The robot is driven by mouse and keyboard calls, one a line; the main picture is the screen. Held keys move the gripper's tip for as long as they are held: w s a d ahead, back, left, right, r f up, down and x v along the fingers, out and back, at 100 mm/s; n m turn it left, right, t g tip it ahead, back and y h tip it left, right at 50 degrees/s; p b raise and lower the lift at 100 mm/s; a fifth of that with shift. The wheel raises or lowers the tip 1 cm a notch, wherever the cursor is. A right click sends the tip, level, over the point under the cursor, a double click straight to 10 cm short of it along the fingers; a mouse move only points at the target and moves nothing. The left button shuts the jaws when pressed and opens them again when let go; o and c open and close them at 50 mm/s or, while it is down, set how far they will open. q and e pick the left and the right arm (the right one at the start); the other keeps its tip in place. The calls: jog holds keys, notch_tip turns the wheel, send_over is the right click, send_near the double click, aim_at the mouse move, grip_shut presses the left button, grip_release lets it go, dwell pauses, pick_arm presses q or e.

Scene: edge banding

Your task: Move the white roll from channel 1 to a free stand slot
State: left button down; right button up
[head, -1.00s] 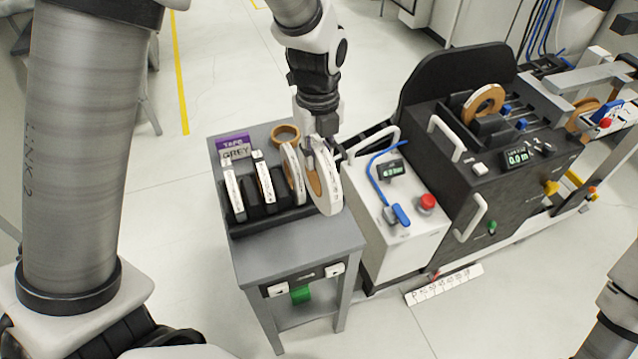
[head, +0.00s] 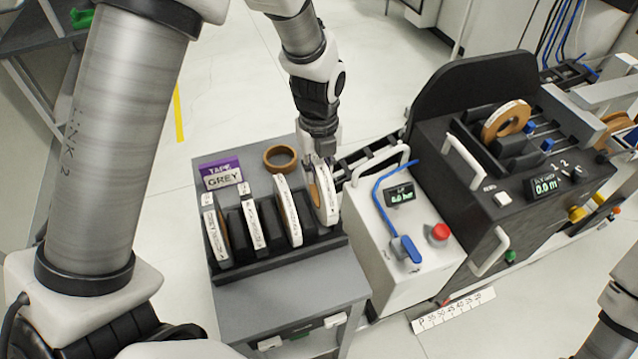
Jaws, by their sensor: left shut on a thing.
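A white roll (head: 327,200) with a brown inner side stands upright at the right end of the black stand (head: 283,257). My left gripper (head: 322,172) is shut on the upper part of this roll from above. The roll's lower edge is at the stand's right slot; whether it rests on the slot floor I cannot tell. Several other white-edged rolls, such as the one at the left (head: 214,232), stand in the slots to its left. The edge bander's channels (head: 519,143) hold one brown-faced roll (head: 506,121). My right gripper is not in view.
The stand is on a grey cart (head: 262,306). A white control box (head: 405,250) with a blue lever and red button stands close on the right.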

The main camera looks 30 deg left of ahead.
pick_arm(q)
notch_tip(320, 180, down, 4)
jog(key=shift+w+r, duration=0.1)
jog(key=shift+f, duration=0.2)
jog(key=shift+f, duration=0.1)
jog(key=c, duration=0.9)
grip_release()
jog(key=shift+c, duration=0.2)
